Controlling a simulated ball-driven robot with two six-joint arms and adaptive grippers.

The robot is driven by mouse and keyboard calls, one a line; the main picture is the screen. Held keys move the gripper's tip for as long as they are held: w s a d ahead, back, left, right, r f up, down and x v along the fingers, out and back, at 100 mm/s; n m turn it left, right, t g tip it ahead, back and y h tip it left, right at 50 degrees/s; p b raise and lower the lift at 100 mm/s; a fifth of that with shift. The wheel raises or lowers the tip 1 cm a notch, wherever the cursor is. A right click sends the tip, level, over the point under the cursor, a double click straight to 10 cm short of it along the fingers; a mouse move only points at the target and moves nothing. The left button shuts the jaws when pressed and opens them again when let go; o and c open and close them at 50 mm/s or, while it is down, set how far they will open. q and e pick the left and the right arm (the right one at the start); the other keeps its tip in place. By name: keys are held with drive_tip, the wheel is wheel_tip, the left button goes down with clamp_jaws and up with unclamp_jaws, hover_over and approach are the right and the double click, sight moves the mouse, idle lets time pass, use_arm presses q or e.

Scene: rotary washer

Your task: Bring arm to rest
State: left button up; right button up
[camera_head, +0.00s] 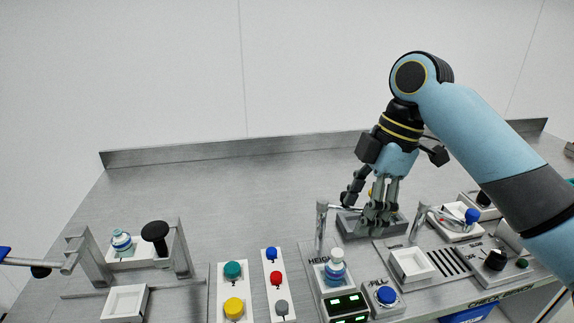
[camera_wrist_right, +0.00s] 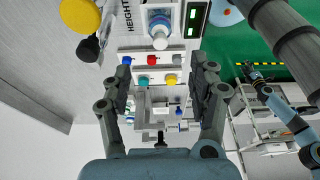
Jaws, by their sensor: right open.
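My right arm comes in from the right in the head view, and its gripper (camera_head: 376,222) points down over the right half of the bench. None shows in the head view.
A capped bottle (camera_head: 335,268) stands in a holder by the HEIGHT panel. Two panels carry coloured buttons, including a green one (camera_head: 232,270). A second bottle (camera_head: 122,242) and a black knob (camera_head: 155,233) are at left. The back-left bench (camera_head: 200,185) is clear.

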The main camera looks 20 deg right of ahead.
drive_tip(key=s+a+f+m+t+h, duration=0.1)
drive_tip(key=s+f+m+h, duration=0.1)
drive_tip(key=s+m, duration=0.6)
drive_tip(key=s+a+f+m+t+h, duration=0.1)
drive_tip(key=s+f+m+t+h, duration=0.15)
drive_tip(key=s+m, duration=0.65)
drive_tip(key=s+d+f+n+g+b, duration=0.15)
drive_tip(key=f+b, duration=0.25)
drive_tip(key=f, duration=1.4)
drive_tip(key=s+d+f+n+g+b, duration=0.1)
drive_tip(key=s+f+b, duration=0.25)
drive_tip(key=f, duration=1.55)
drive_tip(key=s+f+b, duration=0.6)
drive_tip(key=s+f, duration=1.1)
drive_tip(key=f, duration=0.2)
drive_tip(key=shift+d+f+g, duration=0.25)
drive_tip(key=shift+d+g, duration=0.15)
drive_tip(key=shift+d, duration=0.05)
